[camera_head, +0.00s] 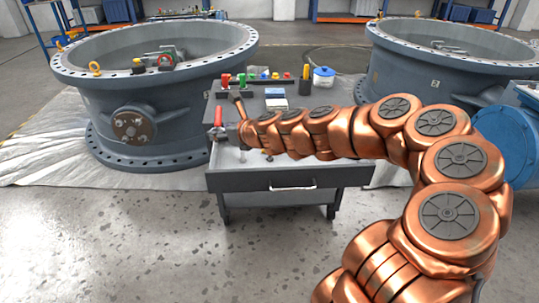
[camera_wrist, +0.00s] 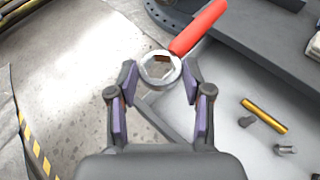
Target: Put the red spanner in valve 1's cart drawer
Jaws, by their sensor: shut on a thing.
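The red spanner (camera_wrist: 201,27) has a red handle and a grey ring end. In the wrist view, its ring end is between the fingertips of my gripper (camera_wrist: 159,78), which is shut on it. Its red handle points to the upper right. In the head view, the spanner (camera_head: 218,117) is at the left side of the cart, with my gripper partly hidden behind my arm. The cart drawer (camera_head: 265,181) is pulled open; its pale floor (camera_wrist: 225,122) shows at the right in the wrist view. The spanner is over the drawer's left edge.
A brass rod (camera_wrist: 264,115) and small grey parts (camera_wrist: 285,149) lie in the drawer. The cart top (camera_head: 335,93) carries colored items and a blue-lidded pot (camera_head: 323,80). Large flanged valves stand behind left (camera_head: 105,95) and right (camera_head: 395,75). The front floor is clear.

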